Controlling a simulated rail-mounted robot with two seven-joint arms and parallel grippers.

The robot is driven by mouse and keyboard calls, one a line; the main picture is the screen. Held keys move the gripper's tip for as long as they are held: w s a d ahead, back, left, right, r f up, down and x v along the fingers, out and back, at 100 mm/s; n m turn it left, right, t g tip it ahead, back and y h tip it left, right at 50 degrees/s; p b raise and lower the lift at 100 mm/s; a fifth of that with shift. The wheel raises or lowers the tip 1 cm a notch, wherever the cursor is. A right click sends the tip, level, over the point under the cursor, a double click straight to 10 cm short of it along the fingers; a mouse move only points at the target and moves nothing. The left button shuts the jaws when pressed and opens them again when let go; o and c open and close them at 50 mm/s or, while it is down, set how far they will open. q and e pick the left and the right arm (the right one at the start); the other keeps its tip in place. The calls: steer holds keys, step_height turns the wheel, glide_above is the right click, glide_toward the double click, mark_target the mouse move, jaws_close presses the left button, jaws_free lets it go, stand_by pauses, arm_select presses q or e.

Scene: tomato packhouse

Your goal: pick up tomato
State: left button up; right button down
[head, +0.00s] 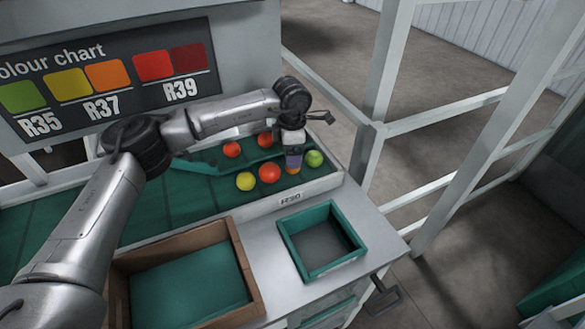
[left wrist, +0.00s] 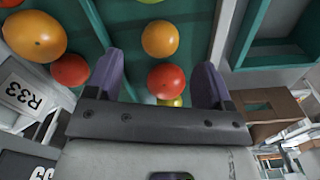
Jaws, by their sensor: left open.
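In the head view, several tomatoes lie on the green belt: a yellow one (head: 245,181), a red one (head: 269,173), a green one (head: 314,158) and two red ones farther back (head: 232,149) (head: 265,140). My left gripper (head: 293,164) points down among them, between the front red and the green tomato, partly hiding an orange patch. In the left wrist view my left gripper (left wrist: 160,78) is open with purple fingers apart. An orange tomato (left wrist: 160,38) and a red tomato (left wrist: 166,80) appear between the fingers; neither is visibly gripped. My right gripper is out of view.
A brown box with a green base (head: 235,262) stands at the front left. An empty teal crate (head: 290,240) sits on the grey counter to its right. A colour chart (head: 110,75) stands behind the belt. White rails (head: 440,120) stand at the right.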

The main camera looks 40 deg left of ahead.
arm_select(q)
steer(key=shift+f+b, duration=0.95)
steer(key=shift+f, duration=1.75)
steer(key=c, duration=0.8)
